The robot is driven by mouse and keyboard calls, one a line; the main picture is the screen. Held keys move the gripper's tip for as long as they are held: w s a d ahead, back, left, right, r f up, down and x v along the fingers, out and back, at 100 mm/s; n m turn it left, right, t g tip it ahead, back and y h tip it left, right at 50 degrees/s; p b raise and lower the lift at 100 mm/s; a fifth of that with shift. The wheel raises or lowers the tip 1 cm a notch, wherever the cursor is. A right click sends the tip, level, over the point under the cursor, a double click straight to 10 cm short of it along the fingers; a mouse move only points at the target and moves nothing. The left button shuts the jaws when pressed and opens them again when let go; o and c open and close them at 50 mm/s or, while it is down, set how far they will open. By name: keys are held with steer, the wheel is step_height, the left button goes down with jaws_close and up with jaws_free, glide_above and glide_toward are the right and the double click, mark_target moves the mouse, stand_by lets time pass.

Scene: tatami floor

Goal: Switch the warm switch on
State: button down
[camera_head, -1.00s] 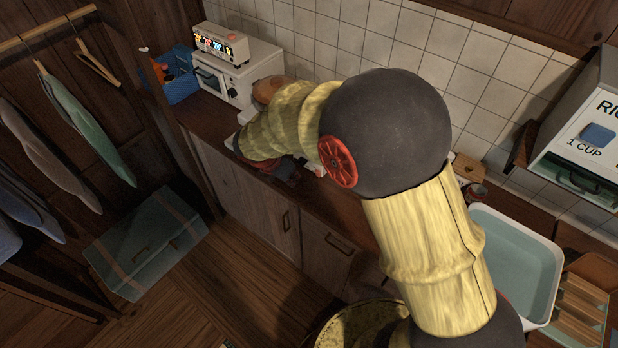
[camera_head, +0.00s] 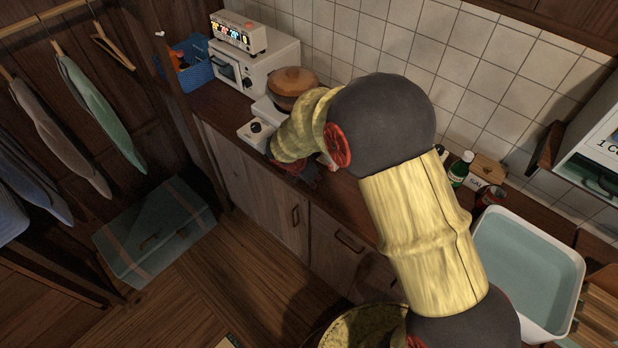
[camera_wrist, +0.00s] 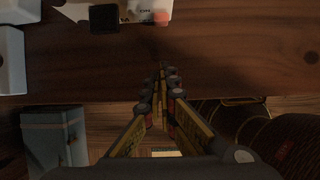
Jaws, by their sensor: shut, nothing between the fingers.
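My gripper (camera_wrist: 161,78) is shut and empty, its fingers meeting over the wooden counter's front edge in the wrist view. In the head view the gripper (camera_head: 303,174) is partly hidden by my arm. A white device (camera_wrist: 128,10) with a black block (camera_wrist: 103,18) and an orange-pink piece (camera_wrist: 161,18) lies beyond the fingertips, apart from them, cut off by the top edge. Its small lettering is unreadable, so I cannot tell which part is the warm switch. In the head view my arm hides most of that spot.
A white burner with a black knob (camera_head: 256,127) stands on the counter beside a brown pot (camera_head: 292,84). Behind are a white oven (camera_head: 262,66), a box with coloured buttons (camera_head: 238,32) and a blue basket (camera_head: 196,70). A green bottle (camera_head: 460,168) and pale basin (camera_head: 529,260) are right.

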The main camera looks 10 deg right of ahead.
steer(key=shift+w+d+r, duration=0.25)
steer(key=shift+w+d, duration=0.35)
steer(key=shift+d, duration=0.2)
steer(key=shift+w+d+r, duration=0.25)
steer(key=shift+w+d, duration=0.3)
steer(key=shift+d, duration=0.25)
steer(key=shift+r, duration=0.1)
steer(key=shift+w+d+r+p, duration=0.15)
steer(key=shift+r+p, duration=0.1)
steer(key=shift+p, duration=1)
steer(key=shift+d+r+g+y+p, duration=0.15)
steer(key=shift+g+y+p, duration=0.15)
steer(key=shift+p, duration=0.7)
steer(key=shift+w+d+p, duration=0.1)
steer(key=shift+p, duration=1)
steer(key=shift+f, duration=0.25)
steer(key=shift+r, duration=0.1)
